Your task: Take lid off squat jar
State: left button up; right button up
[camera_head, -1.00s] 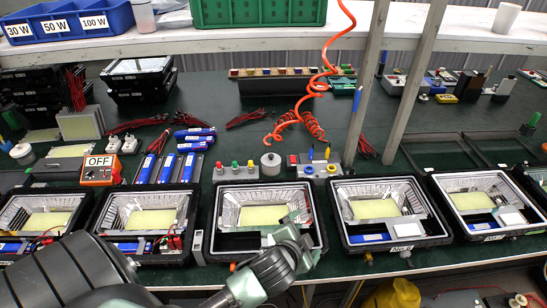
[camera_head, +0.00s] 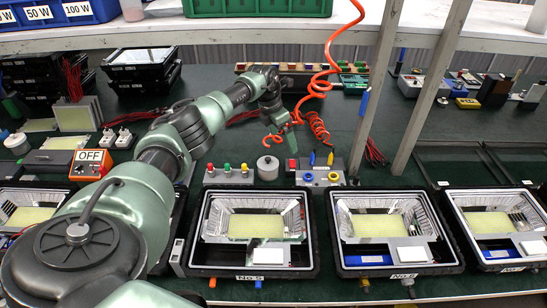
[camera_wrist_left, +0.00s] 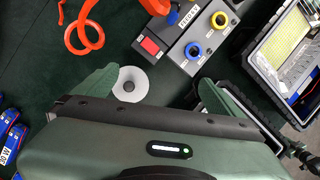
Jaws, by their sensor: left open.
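The squat jar (camera_head: 267,170) is a small, light grey, round pot with a lid (camera_head: 267,161) on top, standing on the dark green bench behind the middle housing. My left gripper (camera_head: 282,138) hangs just above and behind it in the head view, fingers pointing down, open and empty. In the left wrist view the lid shows from above as a pale disc (camera_wrist_left: 131,90) with a dark centre. It lies between the open fingers (camera_wrist_left: 158,88), close to the left one, and its lower edge is partly hidden by the gripper body. My right gripper is not in view.
A block with green, yellow and red buttons (camera_head: 229,172) stands left of the jar. A grey block with blue and yellow rings (camera_head: 320,173) stands close on the right. An orange coiled hose (camera_head: 318,85) hangs nearby. Floodlight housings (camera_head: 250,230) line the front edge.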

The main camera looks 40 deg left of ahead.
pick_arm(q)
jog(key=g+y+b, duration=0.1)
jog(key=b, duration=0.3)
send_over(267, 158)
jog(key=s, duration=0.1)
notch_tip(267, 158, down, 4)
jog(key=shift+s+d+f+n+b, duration=0.1)
jog(key=shift+s+f+n+b, duration=0.2)
jog(key=shift+f+b, duration=0.15)
jog(key=shift+w+f+b, duration=0.15)
jog(key=shift+f+b, duration=0.6)
jog(key=shift+f, duration=0.05)
jog(key=shift+w+f+b, duration=0.2)
jog(key=shift+f+b, duration=0.3)
jog(key=shift+b, duration=0.05)
jog(key=f+b, duration=0.1)
jog(key=b, duration=0.1)
jog(key=f+b, duration=0.2)
jog(key=b, duration=0.1)
jog(key=shift+w+f, duration=0.2)
jog(key=shift+w, duration=0.15)
jog(key=shift+w+f+b, duration=0.1)
jog(key=shift+f+b, duration=0.35)
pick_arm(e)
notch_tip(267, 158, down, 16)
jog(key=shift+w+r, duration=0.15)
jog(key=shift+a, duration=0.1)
